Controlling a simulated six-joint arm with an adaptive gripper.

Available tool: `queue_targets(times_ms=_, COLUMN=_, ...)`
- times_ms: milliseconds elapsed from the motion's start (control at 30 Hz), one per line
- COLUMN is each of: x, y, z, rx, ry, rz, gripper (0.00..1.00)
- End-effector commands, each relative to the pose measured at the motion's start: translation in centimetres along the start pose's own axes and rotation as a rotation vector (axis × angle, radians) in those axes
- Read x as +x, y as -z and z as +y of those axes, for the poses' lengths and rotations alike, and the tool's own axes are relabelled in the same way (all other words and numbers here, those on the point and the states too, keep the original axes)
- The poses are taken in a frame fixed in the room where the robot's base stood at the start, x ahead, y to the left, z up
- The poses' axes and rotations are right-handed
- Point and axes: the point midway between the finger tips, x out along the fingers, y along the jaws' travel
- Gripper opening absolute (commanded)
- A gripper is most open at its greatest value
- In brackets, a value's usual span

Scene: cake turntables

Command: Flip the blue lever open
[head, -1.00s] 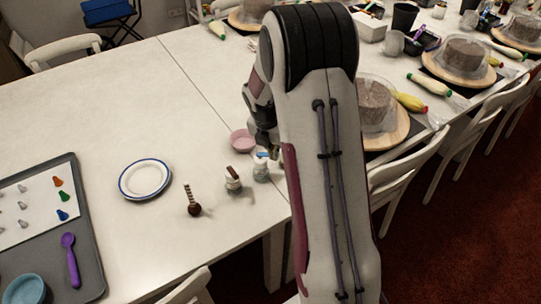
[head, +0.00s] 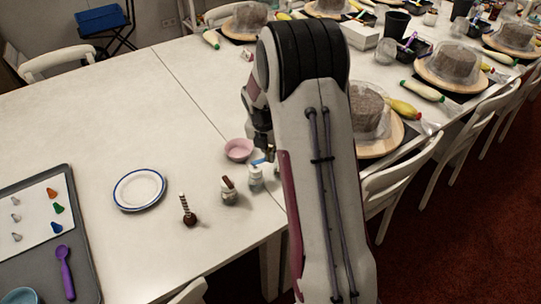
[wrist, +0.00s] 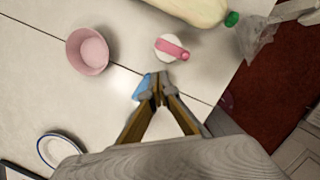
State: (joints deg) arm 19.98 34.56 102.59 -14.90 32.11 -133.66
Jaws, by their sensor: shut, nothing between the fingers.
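The blue lever (head: 259,161) sits on top of a small white jar (head: 255,180) near the table's front edge, partly behind my arm. In the wrist view, the blue lever (wrist: 142,88) shows just left of my fingertips, close beside or touching them; I cannot tell which. My gripper (wrist: 159,88) is shut and empty, pointing at the lever. The jar's body is hidden by the fingers in that view. In the head view my gripper is mostly hidden behind my arm.
A pink bowl (head: 239,150) stands behind the jar. A jar with a brown lever (head: 229,190) and a dark round one with a striped handle (head: 187,212) stand to the left. A pink-lever jar (wrist: 172,47) is near my fingers. A plate (head: 139,189) lies further left.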

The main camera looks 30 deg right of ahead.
Motion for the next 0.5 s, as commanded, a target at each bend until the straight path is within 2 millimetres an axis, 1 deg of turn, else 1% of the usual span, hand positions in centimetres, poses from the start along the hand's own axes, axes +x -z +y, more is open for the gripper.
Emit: queue_targets(times_ms=500, x=-0.1, y=0.6, z=1.3, rx=0.0, ry=0.0, rz=0.0, gripper=0.0)
